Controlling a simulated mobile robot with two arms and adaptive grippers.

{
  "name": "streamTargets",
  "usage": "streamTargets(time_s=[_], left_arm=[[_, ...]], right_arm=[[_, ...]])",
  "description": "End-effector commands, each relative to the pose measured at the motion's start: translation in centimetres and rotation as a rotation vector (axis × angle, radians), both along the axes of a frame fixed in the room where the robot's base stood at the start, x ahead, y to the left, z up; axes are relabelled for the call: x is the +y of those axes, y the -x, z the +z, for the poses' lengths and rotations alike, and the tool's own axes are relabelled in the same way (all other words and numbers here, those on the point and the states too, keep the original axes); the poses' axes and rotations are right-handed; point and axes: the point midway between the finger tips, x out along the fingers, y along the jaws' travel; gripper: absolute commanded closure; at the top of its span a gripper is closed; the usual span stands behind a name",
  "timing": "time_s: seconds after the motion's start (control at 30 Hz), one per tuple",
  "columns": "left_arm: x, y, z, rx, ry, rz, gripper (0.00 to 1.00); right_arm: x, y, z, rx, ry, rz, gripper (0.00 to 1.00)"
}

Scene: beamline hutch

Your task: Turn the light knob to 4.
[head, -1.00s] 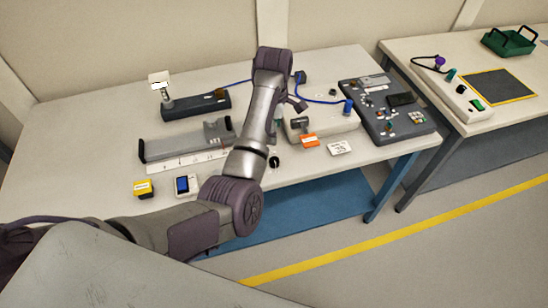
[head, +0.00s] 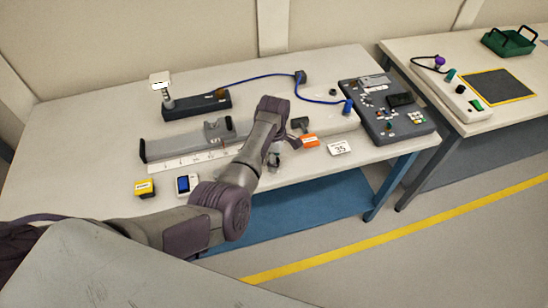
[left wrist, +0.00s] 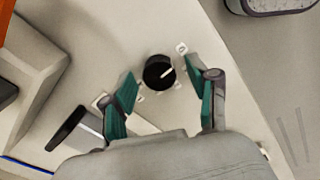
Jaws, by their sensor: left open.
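A round black knob (left wrist: 159,73) with a white pointer line sits on a pale surface in the left wrist view. The line points to the upper right of that picture. Small white labels (left wrist: 181,47) stand around the knob; their figures are too small to read. My left gripper (left wrist: 158,66) is open, with one teal-padded finger on each side of the knob and gaps showing between. My right gripper is not in view.
Close by on the table (head: 75,130) are an orange block (head: 309,141), a white card marked 35 (head: 339,148) and a dark handle (head: 300,123). A small screen device (head: 187,184) and yellow box (head: 145,188) stand left. A dark panel (head: 405,122) is right.

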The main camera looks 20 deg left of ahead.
Motion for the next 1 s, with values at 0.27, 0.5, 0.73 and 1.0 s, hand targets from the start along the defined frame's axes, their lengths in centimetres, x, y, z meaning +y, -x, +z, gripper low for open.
streamTargets(time_s=[0.27,0.5,0.73,1.0], left_arm=[[0.0,0.0,0.0,0.000,0.000,0.000,0.64],[0.0,0.0,0.1,0.000,0.000,0.000,1.00],[0.0,0.0,0.1,0.000,-0.001,-0.021,1.00],[0.1,0.0,0.3,0.001,-0.002,-0.153,1.00]], right_arm=[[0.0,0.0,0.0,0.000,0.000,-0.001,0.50],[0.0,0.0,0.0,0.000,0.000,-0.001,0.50],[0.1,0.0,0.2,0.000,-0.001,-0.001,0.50],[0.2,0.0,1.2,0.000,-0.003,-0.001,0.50]])
